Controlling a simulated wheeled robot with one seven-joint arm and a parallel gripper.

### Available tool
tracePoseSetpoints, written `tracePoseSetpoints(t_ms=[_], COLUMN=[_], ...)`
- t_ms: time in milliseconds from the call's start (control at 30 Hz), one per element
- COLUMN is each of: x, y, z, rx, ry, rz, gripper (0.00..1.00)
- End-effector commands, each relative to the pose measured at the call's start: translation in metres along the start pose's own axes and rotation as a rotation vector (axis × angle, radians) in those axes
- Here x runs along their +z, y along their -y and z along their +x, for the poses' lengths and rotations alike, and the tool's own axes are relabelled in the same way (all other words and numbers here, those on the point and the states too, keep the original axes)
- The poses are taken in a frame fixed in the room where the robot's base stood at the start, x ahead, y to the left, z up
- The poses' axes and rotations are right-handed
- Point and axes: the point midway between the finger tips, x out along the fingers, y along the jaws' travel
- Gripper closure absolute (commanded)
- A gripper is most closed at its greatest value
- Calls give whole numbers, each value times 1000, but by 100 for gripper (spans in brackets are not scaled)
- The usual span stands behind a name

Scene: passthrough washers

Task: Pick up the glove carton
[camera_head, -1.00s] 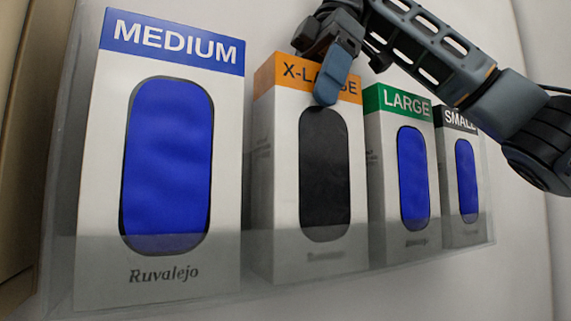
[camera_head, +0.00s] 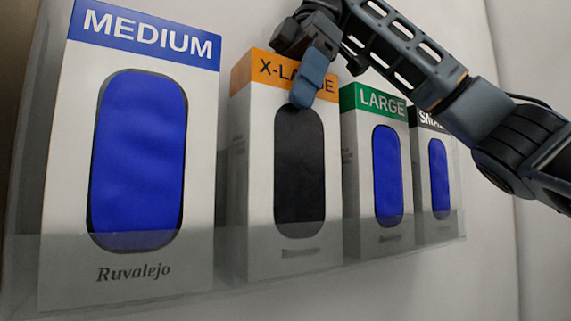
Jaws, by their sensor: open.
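Several glove cartons stand upright in a row in a clear-fronted holder. From left they are a blue-topped MEDIUM carton (camera_head: 75,150), an orange-topped X-LARGE carton (camera_head: 258,180), a green-topped LARGE carton (camera_head: 360,150) and a dark-topped SMALL carton (camera_head: 421,160). The X-LARGE carton's window is black and empty-looking; the others show blue. My gripper (camera_head: 308,78) is open at the top of the X-LARGE carton. One blue-grey finger hangs in front of its orange band, hiding part of the lettering. The other finger is not clearly visible, and I cannot tell whether either touches the carton.
The holder's clear front lip (camera_head: 228,262) covers the lower part of the cartons. The LARGE carton stands close to the right of the X-LARGE one; a wider gap separates X-LARGE from MEDIUM. My arm crosses above the LARGE and SMALL cartons. A pale wall is behind.

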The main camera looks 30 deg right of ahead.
Motion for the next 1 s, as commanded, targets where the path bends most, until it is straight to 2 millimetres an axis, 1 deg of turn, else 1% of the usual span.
tracePoseSetpoints(t_ms=[67,600,1000], x=[0,0,0], y=[0,0,0], z=[0,0,-1], rx=[0,0,0], ry=[0,0,0], rz=[0,0,0], gripper=[22,74,75])
